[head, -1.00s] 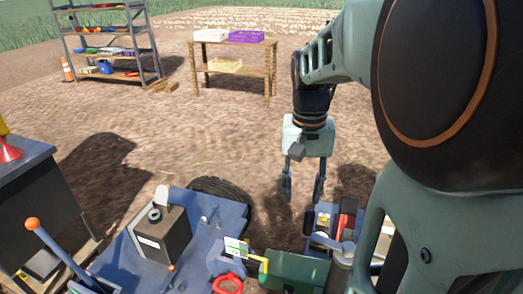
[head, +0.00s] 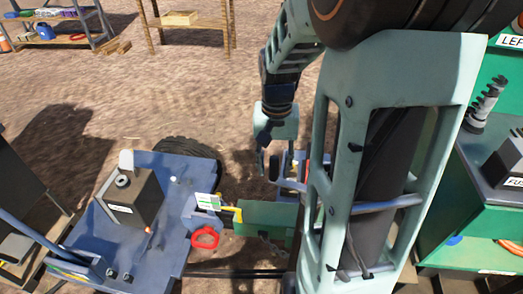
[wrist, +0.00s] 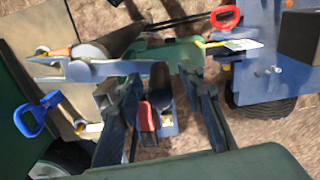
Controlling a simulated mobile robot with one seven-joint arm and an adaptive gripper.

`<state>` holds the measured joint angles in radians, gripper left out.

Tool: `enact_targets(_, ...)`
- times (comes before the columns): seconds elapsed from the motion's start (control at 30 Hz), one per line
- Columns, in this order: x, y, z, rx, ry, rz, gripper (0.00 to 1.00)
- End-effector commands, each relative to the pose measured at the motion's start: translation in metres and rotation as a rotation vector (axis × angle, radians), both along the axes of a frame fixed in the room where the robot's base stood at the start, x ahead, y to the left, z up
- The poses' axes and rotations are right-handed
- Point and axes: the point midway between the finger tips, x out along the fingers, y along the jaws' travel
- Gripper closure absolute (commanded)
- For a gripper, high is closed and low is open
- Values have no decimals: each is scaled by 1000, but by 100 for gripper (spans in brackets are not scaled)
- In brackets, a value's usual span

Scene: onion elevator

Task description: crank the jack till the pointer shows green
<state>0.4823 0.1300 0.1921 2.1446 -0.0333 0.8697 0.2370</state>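My gripper (wrist: 160,100) is open and empty in the wrist view, pointing down with its two fingers wide apart. In the head view it (head: 265,158) hangs right of the blue trailer (head: 165,220), partly hidden by my arm. A grey-blue crank arm (wrist: 118,68) on a round post, which looks like the jack, lies left of the fingers in the wrist view, apart from them. My arm covers most of that spot in the head view. A yellow pointer (head: 233,212) stands beside a white-and-green card (head: 207,201); the exact reading is too small to tell.
A green beam (head: 265,217) joins the trailer area. A red ring handle (head: 205,238) is near the card. A blue box with a red part (wrist: 148,118) lies below my fingers. A green cabinet (head: 468,215) stands at the right. Bare ground (head: 190,90) is open behind.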

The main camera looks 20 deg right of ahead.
Motion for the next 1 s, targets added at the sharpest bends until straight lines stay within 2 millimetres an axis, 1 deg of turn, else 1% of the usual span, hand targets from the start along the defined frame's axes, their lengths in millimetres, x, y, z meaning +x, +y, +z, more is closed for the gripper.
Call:
enact_targets(0.1,0,0,-4,0,1,0,64)
enact_targets(0.33,0,0,-4,0,0,0,64)
enact_targets(0.6,0,0,-4,0,0,0,94)
enact_targets(0.67,0,0,-4,0,0,0,100)
enact_targets(1.0,0,0,-4,0,0,-3,100)
